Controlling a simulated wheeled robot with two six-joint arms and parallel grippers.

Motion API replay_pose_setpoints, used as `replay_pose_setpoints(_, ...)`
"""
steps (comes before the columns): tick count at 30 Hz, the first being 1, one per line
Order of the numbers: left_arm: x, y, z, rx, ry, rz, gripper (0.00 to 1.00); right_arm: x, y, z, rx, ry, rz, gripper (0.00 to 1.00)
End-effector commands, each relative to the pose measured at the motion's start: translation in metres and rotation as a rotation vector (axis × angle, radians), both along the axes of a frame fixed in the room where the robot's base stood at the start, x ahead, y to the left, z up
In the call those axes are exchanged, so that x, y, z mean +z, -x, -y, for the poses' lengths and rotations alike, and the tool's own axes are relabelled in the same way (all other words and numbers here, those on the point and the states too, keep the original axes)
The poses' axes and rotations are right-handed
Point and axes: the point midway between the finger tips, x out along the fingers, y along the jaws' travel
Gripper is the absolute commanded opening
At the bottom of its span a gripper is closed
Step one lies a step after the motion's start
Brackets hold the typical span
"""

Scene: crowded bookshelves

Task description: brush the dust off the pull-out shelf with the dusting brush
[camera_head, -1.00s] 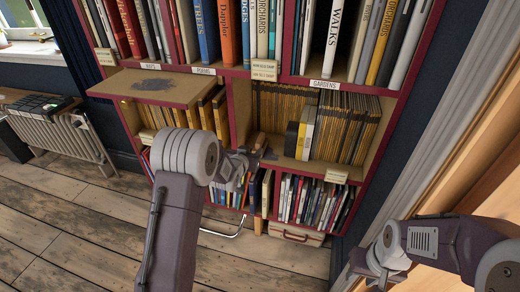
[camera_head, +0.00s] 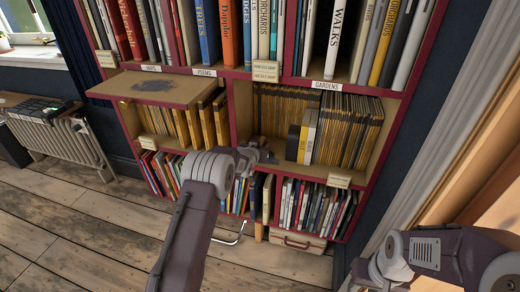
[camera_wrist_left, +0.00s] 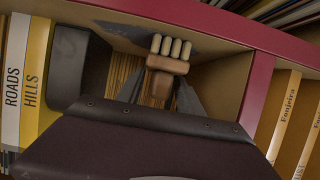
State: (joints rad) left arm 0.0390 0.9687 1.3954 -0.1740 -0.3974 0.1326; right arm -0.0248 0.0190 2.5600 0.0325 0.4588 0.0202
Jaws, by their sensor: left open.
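The pull-out shelf (camera_head: 190,92) sticks out at the left of the bookcase, with a dark patch of dust (camera_head: 152,84) on its top. The dusting brush (camera_wrist_left: 165,65), wooden with pale bristle tufts, is in the middle of the left wrist view. My left gripper (camera_head: 266,157) is at the front of the middle cubby, and its arm largely hides the brush in the head view. In the left wrist view its fingers (camera_wrist_left: 162,95) are open, one on each side of the brush handle. My right gripper (camera_head: 366,275) is low at the right, its jaws unclear.
Yellow-spined books (camera_head: 345,128) fill the cubby's right, with a dark bookend (camera_head: 292,142) and a white-and-yellow pair beside them. The same bookend (camera_wrist_left: 80,65) is close left of the gripper in the wrist view. A red upright (camera_head: 232,113) divides the cubbies.

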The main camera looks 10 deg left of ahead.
Motion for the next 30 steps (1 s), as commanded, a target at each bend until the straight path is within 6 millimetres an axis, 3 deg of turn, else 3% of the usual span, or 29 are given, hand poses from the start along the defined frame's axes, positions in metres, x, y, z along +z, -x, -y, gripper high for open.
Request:
replay_pose_setpoints(6, 0.000, 0.000, 0.000, 0.000, 0.000, 0.000, 0.41, 0.000, 0.000, 0.000, 0.000, 0.000, 0.000, 0.36)
replay_pose_setpoints(10, 0.000, 0.000, 0.000, 0.000, 0.000, 0.000, 0.06, 0.000, 0.000, 0.000, 0.000, 0.000, 0.000, 0.36)
replay_pose_setpoints(24, 0.021, 0.000, 0.000, 0.000, -0.001, 0.002, 0.06, 0.016, 0.000, 0.000, 0.000, 0.000, 0.000, 0.36)
replay_pose_setpoints(30, 0.020, 0.002, 0.000, 0.000, 0.000, 0.000, 0.06, 0.015, 0.000, 0.000, 0.000, 0.000, 0.000, 0.36)
